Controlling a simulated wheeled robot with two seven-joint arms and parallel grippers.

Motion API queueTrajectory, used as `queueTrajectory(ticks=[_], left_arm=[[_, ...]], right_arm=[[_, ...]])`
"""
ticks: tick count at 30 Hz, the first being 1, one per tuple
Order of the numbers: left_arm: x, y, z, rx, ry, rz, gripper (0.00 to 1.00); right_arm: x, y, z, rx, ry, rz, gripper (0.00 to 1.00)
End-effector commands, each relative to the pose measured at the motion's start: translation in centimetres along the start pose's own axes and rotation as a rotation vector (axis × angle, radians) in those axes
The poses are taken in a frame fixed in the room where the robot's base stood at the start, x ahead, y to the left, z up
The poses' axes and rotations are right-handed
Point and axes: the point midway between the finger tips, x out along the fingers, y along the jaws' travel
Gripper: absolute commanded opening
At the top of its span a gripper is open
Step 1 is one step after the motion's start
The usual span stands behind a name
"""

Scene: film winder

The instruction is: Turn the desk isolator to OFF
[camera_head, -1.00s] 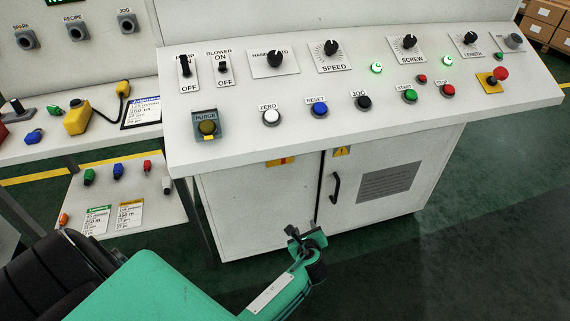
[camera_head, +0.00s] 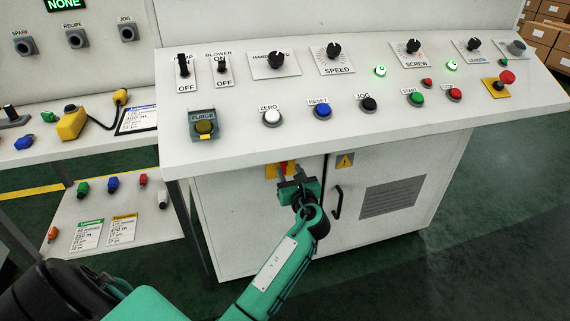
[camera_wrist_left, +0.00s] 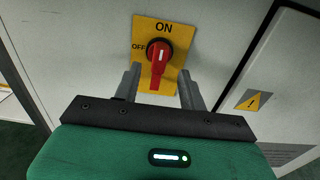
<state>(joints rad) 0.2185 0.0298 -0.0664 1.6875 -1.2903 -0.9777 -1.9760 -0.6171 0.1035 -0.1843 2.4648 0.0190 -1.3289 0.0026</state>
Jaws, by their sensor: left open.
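The desk isolator is a red rotary handle (camera_wrist_left: 157,66) on a yellow plate (camera_wrist_left: 143,28) on the desk's front cabinet. ON is printed at the top and OFF at the left. The handle stands about upright, its white mark near the ON end. My left gripper (camera_wrist_left: 160,86) is open, its two grey fingers on either side of the handle's lower part in the wrist view; I cannot tell whether they touch it. In the head view my left gripper (camera_head: 298,183) partly hides the yellow plate (camera_head: 271,171). My right gripper is not in view.
The sloped desk top (camera_head: 225,150) overhangs just above the isolator. A black door handle (camera_head: 337,203) and a yellow warning label (camera_head: 345,160) are to its right. A red emergency button (camera_head: 507,77) and coloured buttons sit on top. Open floor lies in front.

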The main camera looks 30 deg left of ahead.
Motion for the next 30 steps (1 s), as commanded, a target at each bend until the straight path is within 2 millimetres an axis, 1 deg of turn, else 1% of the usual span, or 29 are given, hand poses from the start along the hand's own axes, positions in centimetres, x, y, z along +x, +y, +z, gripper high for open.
queueTrajectory(ticks=[1,3,6,9,13,21,22,23,27,28,30], left_arm=[[1.1,0.0,0.0,0.001,-0.003,0.002,0.42],[2.4,0.0,-0.1,0.0,-0.002,0.0,0.42],[3.9,0.0,-0.1,0.001,-0.001,0.001,0.42],[4.9,0.0,0.0,0.0,-0.001,-0.001,0.42],[5.5,0.0,-0.1,0.0,0.001,-0.001,0.42],[5.7,0.0,-0.1,-0.001,0.001,-0.001,0.42],[5.7,0.0,-0.1,-0.001,0.001,-0.001,0.38],[5.7,0.0,-0.1,-0.001,0.001,-0.001,0.32],[5.7,0.0,-0.1,-0.001,0.001,-0.001,0.04],[5.7,0.0,-0.1,-0.001,0.001,-0.001,0.0],[5.6,0.0,-0.1,-0.001,0.001,-0.001,0.0]], right_arm=[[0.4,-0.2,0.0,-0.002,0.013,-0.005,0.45],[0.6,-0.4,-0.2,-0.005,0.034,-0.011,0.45],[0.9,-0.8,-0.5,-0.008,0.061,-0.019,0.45],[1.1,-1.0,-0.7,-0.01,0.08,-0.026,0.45],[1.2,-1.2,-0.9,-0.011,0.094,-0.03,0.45],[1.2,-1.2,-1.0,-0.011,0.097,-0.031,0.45],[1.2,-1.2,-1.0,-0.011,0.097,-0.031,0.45],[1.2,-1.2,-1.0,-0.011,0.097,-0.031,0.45],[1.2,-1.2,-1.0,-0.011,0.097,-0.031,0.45],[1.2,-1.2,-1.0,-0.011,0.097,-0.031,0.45],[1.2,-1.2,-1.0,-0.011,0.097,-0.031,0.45]])
